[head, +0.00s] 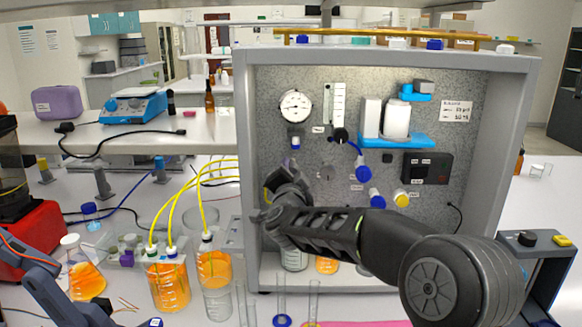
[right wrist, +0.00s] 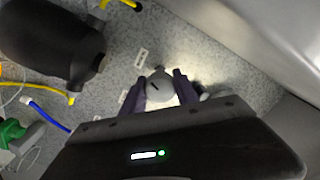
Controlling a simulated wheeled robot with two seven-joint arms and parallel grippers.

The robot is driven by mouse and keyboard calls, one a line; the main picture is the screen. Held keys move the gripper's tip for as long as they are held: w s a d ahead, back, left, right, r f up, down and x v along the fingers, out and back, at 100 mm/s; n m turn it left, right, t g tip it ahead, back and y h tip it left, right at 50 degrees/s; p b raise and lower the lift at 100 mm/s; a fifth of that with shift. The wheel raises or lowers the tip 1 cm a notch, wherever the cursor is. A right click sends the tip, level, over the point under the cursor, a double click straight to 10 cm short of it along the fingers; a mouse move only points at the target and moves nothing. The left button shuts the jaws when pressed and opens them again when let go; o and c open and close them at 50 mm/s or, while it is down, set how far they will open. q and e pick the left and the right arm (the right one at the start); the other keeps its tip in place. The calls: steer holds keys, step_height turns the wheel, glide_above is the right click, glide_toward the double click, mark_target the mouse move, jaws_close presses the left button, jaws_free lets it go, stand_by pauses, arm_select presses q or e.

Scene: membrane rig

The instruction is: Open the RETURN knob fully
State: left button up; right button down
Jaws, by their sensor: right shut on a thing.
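My right gripper (head: 283,172) reaches into the grey rig cabinet (head: 242,160) from the right, at the lower left part of its speckled back panel. In the right wrist view its two purple-grey fingers (right wrist: 160,92) sit on either side of a round pale grey knob (right wrist: 159,84) and are shut on it. The knob has a short dark slanted mark on its face. Small white labels (right wrist: 141,57) lie beside it, too small to read, so I cannot confirm the name RETURN. In the head view my gripper hides this knob. Part of my left arm shows at lower left; its fingers are not visible.
The panel carries a round gauge (head: 296,106), a flow meter (head: 334,104), blue caps (head: 363,174) and a dark display box (head: 427,168). Flasks of orange liquid (head: 168,287) with yellow tubes stand left of the cabinet. A dark cylindrical body (right wrist: 50,45) is close by in the wrist view.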

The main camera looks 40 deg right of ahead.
steer(key=shift+f+n+p, duration=0.1)
steer(key=shift+n+p, duration=0.95)
steer(key=shift+n, duration=1.25)
steer(key=c, duration=0.9)
jaws_free()
steer(key=shift+s, duration=0.1)
steer(key=b+v, duration=0.2)
steer(key=v, duration=0.5)
steer(key=shift+s+a, duration=0.25)
